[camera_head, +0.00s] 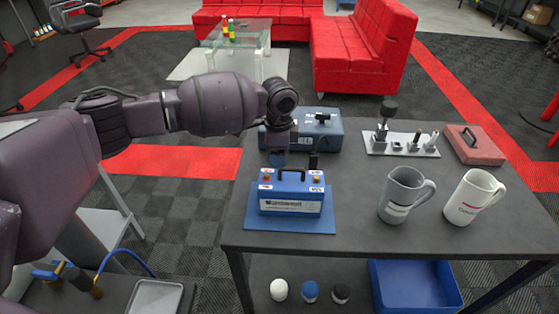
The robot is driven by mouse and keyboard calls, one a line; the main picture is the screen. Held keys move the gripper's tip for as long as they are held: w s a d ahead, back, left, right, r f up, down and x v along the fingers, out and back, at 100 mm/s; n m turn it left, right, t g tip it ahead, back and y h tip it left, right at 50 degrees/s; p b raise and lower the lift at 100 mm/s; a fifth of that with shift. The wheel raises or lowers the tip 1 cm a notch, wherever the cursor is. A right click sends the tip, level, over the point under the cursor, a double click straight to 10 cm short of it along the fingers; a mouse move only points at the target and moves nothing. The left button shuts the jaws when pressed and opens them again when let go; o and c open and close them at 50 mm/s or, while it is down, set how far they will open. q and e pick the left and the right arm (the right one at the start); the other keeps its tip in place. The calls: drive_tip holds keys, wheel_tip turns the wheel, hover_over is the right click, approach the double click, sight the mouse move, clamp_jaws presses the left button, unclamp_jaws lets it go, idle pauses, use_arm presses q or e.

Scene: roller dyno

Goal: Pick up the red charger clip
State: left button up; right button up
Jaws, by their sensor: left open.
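My left gripper (279,156) hangs at the end of my left arm, pointing down. It is open, above and just behind the left side of the blue battery (291,206). I cannot make out a red charger clip; the wrist and gripper cover part of the area between the battery and the grey-blue charger case (328,133). A small black upright piece (313,161), perhaps a clip, stands in front of the case. The battery sits upright on a blue mat (260,223), with a handle and a terminal on each side of its top. My right gripper is out of view.
On the dark table (360,235) stand a grey mug (398,197) and a white mug (470,199). Behind them are a metal tool tray (377,148) and a red case (474,150). A blue bin (415,285) is below. The table's front right is clear.

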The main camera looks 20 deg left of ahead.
use_arm(q)
wheel_tip(320, 180, down, 3)
drive_tip(key=shift+r, duration=0.3)
drive_tip(key=c, duration=1)
drive_tip(key=shift+r, duration=0.1)
